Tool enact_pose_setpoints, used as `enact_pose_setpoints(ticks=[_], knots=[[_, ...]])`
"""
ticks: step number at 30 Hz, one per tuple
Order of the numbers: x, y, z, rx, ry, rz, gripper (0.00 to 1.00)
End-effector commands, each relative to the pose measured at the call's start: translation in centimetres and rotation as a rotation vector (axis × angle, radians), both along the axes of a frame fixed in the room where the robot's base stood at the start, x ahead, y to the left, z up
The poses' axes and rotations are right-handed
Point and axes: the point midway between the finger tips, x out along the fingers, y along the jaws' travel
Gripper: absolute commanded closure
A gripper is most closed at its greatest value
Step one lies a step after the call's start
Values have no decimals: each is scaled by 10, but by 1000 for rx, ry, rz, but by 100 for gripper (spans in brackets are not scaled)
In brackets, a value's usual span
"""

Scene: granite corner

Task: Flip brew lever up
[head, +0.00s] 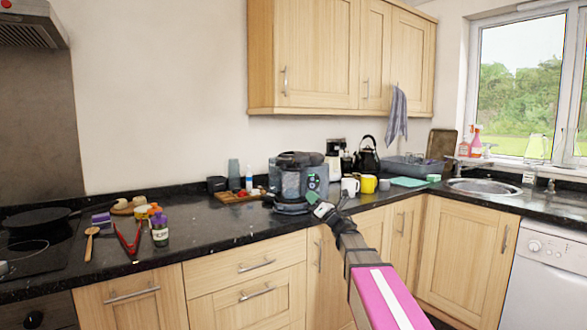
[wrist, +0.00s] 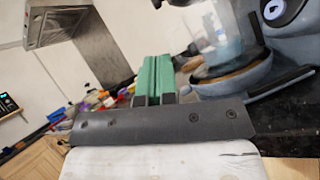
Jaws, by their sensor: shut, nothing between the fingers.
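The coffee machine (head: 291,180), dark blue-grey with a clear jug, stands on the black counter. In the wrist view its jug (wrist: 222,40) rests on a round base (wrist: 230,78) at the upper right. A black bar (wrist: 282,82) sticks out from beside that base; I cannot tell if it is the brew lever. The lever is not clear in the head view. My gripper (head: 314,198) is at the front right of the machine, below its round green-marked dial (head: 314,182). In the wrist view its green fingers (wrist: 155,72) are together and empty, left of the base.
A white mug (head: 350,186), a yellow mug (head: 369,184) and a black kettle (head: 368,160) stand right of the machine. A wooden tray (head: 238,197) with food lies left of it.

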Motion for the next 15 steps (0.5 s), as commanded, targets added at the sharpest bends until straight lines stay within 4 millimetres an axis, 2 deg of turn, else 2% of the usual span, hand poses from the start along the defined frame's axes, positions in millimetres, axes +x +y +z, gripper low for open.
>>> enact_pose_setpoints(ticks=[6,15], knots=[[-9,11,13,-75,-122,36,100],[-10,12,13,-80,-131,39,100]])
